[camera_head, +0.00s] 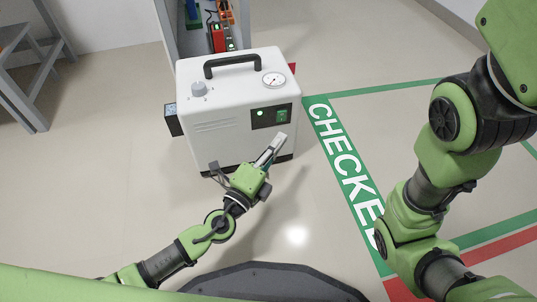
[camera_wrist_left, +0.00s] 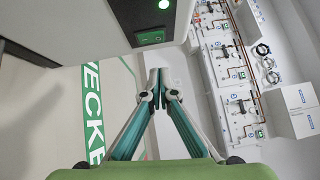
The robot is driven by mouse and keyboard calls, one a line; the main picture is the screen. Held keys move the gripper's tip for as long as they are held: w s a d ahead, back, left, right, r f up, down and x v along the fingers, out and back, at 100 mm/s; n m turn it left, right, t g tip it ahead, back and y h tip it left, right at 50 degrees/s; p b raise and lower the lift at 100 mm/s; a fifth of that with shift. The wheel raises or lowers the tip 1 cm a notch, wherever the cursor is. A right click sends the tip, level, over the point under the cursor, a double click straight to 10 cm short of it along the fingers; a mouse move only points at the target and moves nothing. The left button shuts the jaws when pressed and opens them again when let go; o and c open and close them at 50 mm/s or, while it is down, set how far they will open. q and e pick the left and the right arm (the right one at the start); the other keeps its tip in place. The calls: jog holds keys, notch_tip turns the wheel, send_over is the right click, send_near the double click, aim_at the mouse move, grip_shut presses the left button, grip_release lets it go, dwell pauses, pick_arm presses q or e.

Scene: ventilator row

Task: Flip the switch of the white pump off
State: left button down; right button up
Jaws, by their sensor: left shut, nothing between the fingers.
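The white pump (camera_head: 225,130) stands on the floor as an upright box. Its front has a dark panel with a lit round lamp (camera_head: 260,114) and a green rocker switch (camera_head: 282,115). In the left wrist view the switch (camera_wrist_left: 151,38) shows in the panel at the top, with the lit green lamp (camera_wrist_left: 164,4) above it. My left gripper (camera_head: 279,140) is shut and empty, its tips just below the switch in the head view. In the left wrist view its fingers meet at the tips (camera_wrist_left: 158,72), apart from the switch in the picture. Contact cannot be told. The right gripper is out of view.
The pump has a black handle (camera_head: 232,64), a gauge (camera_head: 273,80) and a grey knob (camera_head: 199,89) on top. A green floor marking (camera_head: 340,155) reading CHECKED lies to its right. A grey metal frame (camera_head: 30,70) stands at far left. Floor in front is clear.

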aim_at(284, 114)
pick_arm(q)
jog(key=shift+w+a+r+b, duration=0.1)
jog(key=shift+w+b, duration=0.05)
jog(key=shift+w, duration=0.85)
jog(key=shift+w+r+b, duration=0.15)
jog(key=shift+w+b, duration=0.05)
jog(key=shift+w, duration=0.75)
jog(key=shift+w+a+r+b, duration=0.1)
jog(key=shift+w+b, duration=0.05)
jog(key=shift+w, duration=0.85)
jog(key=shift+r+p, duration=0.15)
jog(key=shift+p, duration=0.2)
jog(key=p, duration=0.4)
jog(key=shift+w+r+n+g+y, duration=0.25)
jog(key=shift+r+n+g+y, duration=0.05)
jog(key=shift+r+n+g, duration=0.1)
jog(key=shift+f+b, duration=0.4)
jog(key=shift+b, duration=0.1)
